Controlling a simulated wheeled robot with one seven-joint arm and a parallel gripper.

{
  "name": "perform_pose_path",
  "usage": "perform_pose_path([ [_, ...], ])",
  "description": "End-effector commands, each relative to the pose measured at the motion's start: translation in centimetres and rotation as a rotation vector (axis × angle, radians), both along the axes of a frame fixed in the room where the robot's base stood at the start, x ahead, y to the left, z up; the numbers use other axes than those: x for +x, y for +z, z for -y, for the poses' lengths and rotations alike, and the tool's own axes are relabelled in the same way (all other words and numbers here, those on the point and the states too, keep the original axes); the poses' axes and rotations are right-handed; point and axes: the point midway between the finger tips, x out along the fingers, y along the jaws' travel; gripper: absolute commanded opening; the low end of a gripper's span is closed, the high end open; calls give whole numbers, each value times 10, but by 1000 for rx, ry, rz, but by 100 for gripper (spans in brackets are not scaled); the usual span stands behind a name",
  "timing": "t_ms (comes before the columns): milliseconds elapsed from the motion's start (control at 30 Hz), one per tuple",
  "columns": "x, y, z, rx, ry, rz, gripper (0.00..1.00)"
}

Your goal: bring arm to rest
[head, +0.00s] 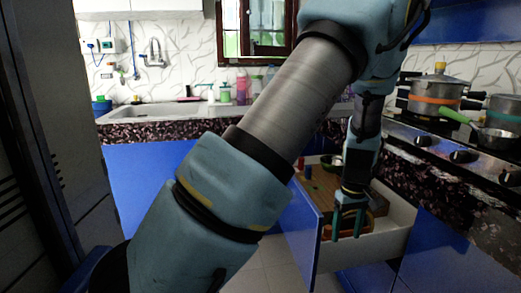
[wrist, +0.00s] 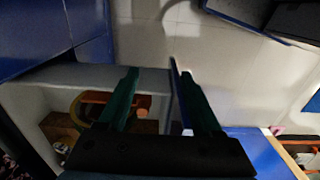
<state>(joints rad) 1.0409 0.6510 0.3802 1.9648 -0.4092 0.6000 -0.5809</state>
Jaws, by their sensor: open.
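My arm crosses the middle of the head view, reaching down to the right. My gripper (head: 347,230) is at its end, over the open drawer (head: 385,247), with its green fingers apart and pointing down. In the wrist view my gripper (wrist: 155,78) shows two green fingers spread, with no object seen held between them. The drawer's pale wall (wrist: 95,76) passes behind the fingers. I cannot tell whether the fingertips are below the drawer's rim. An orange-brown item (wrist: 105,98) lies in the drawer beyond the left finger, partly hidden.
The drawer's blue front (head: 303,235) stands out into the floor space. A counter with a stove and a steel pot (head: 437,92) is at right; a small pan (head: 497,138) sits at its edge. A sink (head: 150,110) is at the back. A dark tall unit (head: 45,130) stands close at left.

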Motion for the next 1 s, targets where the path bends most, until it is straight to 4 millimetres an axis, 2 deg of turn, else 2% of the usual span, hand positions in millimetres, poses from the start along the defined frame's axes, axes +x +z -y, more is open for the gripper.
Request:
perform_pose_path([
  [367, 9, 35, -47, -19, -16, -3, 66],
  [567, 12, 65, -88, -35, -39, 2, 66],
  [767, 7, 111, -151, -53, -86, 25, 66],
  [900, -9, 153, -209, -55, -145, 62, 66],
  [1000, -25, 176, -245, -43, -195, 91, 66],
])
